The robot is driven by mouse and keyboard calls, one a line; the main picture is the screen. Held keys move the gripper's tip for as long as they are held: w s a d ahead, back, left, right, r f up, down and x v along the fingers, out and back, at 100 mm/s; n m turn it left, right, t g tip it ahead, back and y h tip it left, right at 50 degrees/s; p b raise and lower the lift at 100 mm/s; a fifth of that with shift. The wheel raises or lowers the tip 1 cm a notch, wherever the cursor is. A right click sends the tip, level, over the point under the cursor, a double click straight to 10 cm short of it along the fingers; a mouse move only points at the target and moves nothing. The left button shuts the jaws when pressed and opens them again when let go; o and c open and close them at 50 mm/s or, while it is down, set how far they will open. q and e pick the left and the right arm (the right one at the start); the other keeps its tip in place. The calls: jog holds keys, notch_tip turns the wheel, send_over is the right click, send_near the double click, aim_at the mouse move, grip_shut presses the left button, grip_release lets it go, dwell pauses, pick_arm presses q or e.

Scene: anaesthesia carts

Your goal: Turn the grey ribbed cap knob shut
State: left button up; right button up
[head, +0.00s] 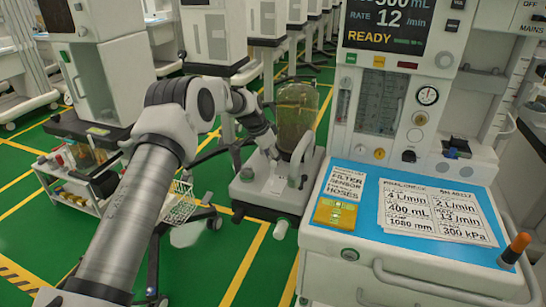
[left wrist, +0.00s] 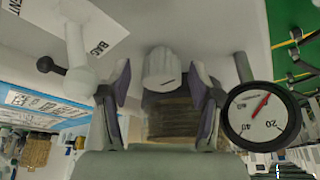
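The grey ribbed cap knob (left wrist: 162,70) shows in the left wrist view, pale grey with a dark line on its face. My left gripper (left wrist: 161,76) has its two fingers spread, one on each side of the cap, with gaps visible between fingers and cap. In the head view my left gripper (head: 272,148) reaches down to the grey absorber unit (head: 262,190), beside its clear canister (head: 295,118). The cap cannot be made out there behind the gripper. A brown granular canister (left wrist: 170,122) shows below the cap in the left wrist view. My right gripper is out of view.
A round gauge (left wrist: 262,115) with a red needle stands close right of the fingers. A black-ended lever (left wrist: 46,65) and a bag/vent label (left wrist: 92,28) are to the left. The cart's blue worktop (head: 350,222) with cards lies right of the unit.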

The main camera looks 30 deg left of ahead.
pick_arm(q)
jog(key=shift+r, duration=0.15)
jog(key=v, duration=1.1)
jog(key=shift+s+r, duration=0.15)
jog(key=shift+r, duration=0.2)
jog(key=shift+a, duration=0.1)
